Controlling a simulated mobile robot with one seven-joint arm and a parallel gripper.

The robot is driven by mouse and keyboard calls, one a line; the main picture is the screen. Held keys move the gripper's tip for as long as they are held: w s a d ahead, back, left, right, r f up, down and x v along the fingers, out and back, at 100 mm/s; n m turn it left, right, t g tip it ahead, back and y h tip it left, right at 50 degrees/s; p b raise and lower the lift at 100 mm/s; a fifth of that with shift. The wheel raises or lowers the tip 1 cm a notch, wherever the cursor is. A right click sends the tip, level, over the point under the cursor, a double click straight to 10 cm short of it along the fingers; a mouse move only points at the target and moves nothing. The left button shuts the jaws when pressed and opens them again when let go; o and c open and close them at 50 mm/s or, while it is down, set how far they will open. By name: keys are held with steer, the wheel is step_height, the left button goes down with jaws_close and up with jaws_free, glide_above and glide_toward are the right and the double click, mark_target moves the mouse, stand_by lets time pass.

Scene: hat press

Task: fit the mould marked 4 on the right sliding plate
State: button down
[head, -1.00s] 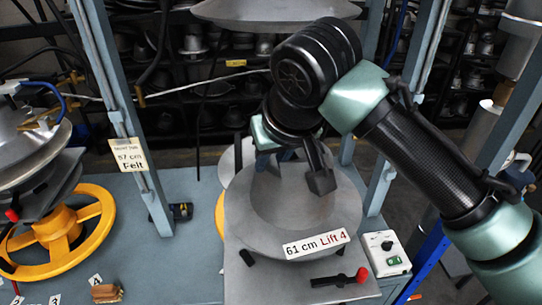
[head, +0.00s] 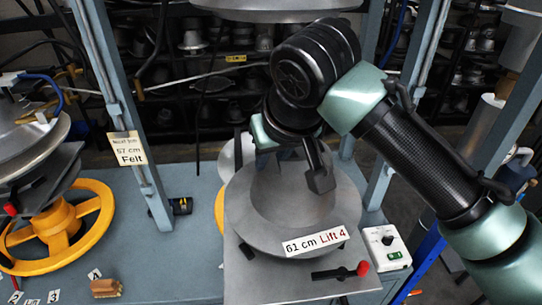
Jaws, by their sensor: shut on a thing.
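The mould is a wide grey metal dish (head: 250,225) with a label (head: 316,240) reading "61 cm Lift 4" on its front rim. It rests on or just over the grey sliding plate (head: 262,288) on the right; I cannot tell whether it is fully down. My gripper (head: 318,182) reaches down from the upper right into the dish's hollow and is shut on the mould. One dark finger shows; the rest of the grip is hidden by my wrist.
A red-knobbed handle (head: 342,272) lies at the plate's front right. A control box (head: 386,246) stands to the right. Blue-grey posts flank the press. An upper metal dish (head: 277,8) hangs above. A yellow handwheel (head: 85,225) and brown brush (head: 106,288) are left.

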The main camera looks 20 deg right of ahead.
mark_target(273, 176)
steer(key=shift+f+b, duration=1)
steer(key=shift+f, duration=0.85)
stand_by(0.9)
steer(key=c, duration=0.7)
jaws_free()
steer(key=shift+s, duration=0.1)
steer(key=shift+o, duration=0.5)
steer(key=shift+f+b, duration=0.3)
steer(key=b+v, duration=0.2)
steer(key=v, duration=1.1)
steer(key=shift+r+b, duration=0.25)
steer(key=shift+b, duration=0.1)
